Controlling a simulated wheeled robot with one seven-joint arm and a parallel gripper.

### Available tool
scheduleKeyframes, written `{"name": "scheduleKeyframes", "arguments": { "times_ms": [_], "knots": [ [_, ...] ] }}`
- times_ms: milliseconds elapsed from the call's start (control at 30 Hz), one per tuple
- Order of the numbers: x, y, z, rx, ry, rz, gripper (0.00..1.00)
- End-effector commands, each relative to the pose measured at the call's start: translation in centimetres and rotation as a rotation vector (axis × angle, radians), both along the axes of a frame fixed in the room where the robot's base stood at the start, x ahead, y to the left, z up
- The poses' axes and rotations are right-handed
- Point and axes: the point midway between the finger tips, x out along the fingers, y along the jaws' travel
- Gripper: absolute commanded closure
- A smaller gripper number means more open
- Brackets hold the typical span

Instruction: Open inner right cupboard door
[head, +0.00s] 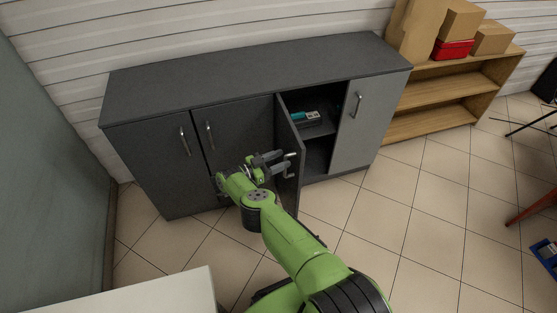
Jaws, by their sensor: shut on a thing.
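The dark grey cupboard (250,82) stands against the wall in the head view. Its inner right door (289,128) stands partly open, swung outward from its left edge. Part of the compartment behind it shows. My gripper (289,163) is at this door's outer edge, shut on its metal handle; the fingers and my wrist hide part of the grip. The inner left door (238,125) and the left outer door (154,160) are shut. The right outer door (362,122), lighter grey, is also shut.
A grey and teal item (307,118) lies on the shelf inside the open compartment. A wooden shelf unit (450,88) with boxes stands to the right. A white surface (150,295) is at the lower left. The tiled floor right of the door is clear.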

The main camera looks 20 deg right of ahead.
Motion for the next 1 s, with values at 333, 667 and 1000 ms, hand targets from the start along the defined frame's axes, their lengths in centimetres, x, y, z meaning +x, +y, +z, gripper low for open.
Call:
{"name": "scheduleKeyframes", "arguments": {
  "times_ms": [333, 667, 1000],
  "knots": [
    [0.0, 0.0, -0.1, 0.004, -0.001, 0.001, 0.59],
    [-0.1, 2.1, -0.2, 0.002, -0.001, 0.004, 0.59],
    [-0.5, 7.2, -0.1, 0.000, 0.000, 0.002, 0.59]
  ]
}}
